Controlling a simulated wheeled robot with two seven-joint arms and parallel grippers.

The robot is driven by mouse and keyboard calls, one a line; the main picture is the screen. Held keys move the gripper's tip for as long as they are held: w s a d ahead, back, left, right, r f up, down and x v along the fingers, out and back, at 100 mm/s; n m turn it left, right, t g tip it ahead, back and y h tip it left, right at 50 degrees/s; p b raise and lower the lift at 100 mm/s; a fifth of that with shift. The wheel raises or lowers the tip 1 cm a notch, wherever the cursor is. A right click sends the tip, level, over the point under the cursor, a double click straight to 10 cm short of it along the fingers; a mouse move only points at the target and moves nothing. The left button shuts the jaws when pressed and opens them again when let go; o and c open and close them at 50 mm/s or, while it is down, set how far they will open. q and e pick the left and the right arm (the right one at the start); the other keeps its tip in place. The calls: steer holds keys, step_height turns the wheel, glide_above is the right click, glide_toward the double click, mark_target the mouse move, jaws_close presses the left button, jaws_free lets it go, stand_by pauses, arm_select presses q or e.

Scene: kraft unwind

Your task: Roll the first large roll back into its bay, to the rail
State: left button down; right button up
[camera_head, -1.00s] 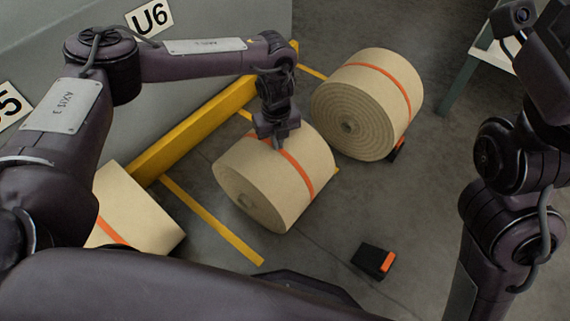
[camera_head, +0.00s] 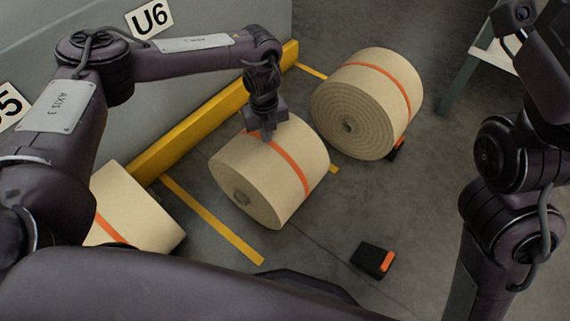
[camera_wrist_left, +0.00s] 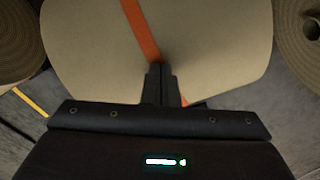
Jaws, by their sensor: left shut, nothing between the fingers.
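A large kraft paper roll (camera_head: 255,175) with an orange band lies on its side on the floor in the middle of the head view. It is a short way from the yellow rail (camera_head: 185,136) along the wall. My left gripper (camera_head: 267,134) is shut and empty, at the upper side of this roll by the orange band. In the left wrist view, the closed fingertips (camera_wrist_left: 162,70) overlap the roll face (camera_wrist_left: 95,60) beside the band and appear to touch it. My right arm shows at the right edge, but its gripper is not in view.
A second roll (camera_head: 350,110) stands close behind at right, with a black and orange chock (camera_head: 397,148) beside it. Another roll (camera_head: 135,205) lies at left by the rail. A loose chock (camera_head: 372,259) sits on open floor. Yellow floor lines (camera_head: 215,222) mark the bay.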

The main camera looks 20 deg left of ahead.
mark_target(254, 135)
arm_select(q)
steer(key=shift+w+a+f, duration=0.1)
steer(key=shift+w+a, duration=0.05)
steer(key=shift+a, duration=0.55)
steer(key=shift+w+a+f, duration=0.1)
steer(key=shift+w+a, duration=0.1)
steer(key=shift+a, duration=0.45)
steer(key=shift+w+a+f, duration=0.1)
steer(key=shift+w+a, duration=0.05)
steer(key=shift+a, duration=0.7)
steer(key=shift+w+a+b, duration=0.15)
steer(key=shift+w+a, duration=0.15)
steer(key=shift+a, duration=0.4)
steer(key=shift+w+a+b, duration=0.15)
steer(key=shift+w+a, duration=0.1)
steer(key=shift+a, duration=0.4)
steer(key=shift+w+a+b, duration=0.15)
steer(key=shift+w+a, duration=0.15)
steer(key=shift+a, duration=0.4)
steer(key=a, duration=0.1)
steer(key=w+a+b, duration=0.1)
steer(key=a, duration=0.1)
steer(key=a+b, duration=0.1)
steer(key=shift+w+a+f, duration=0.15)
steer(key=shift+w, duration=0.25)
step_height(254, 135, up, 5)
steer(key=p, duration=0.5)
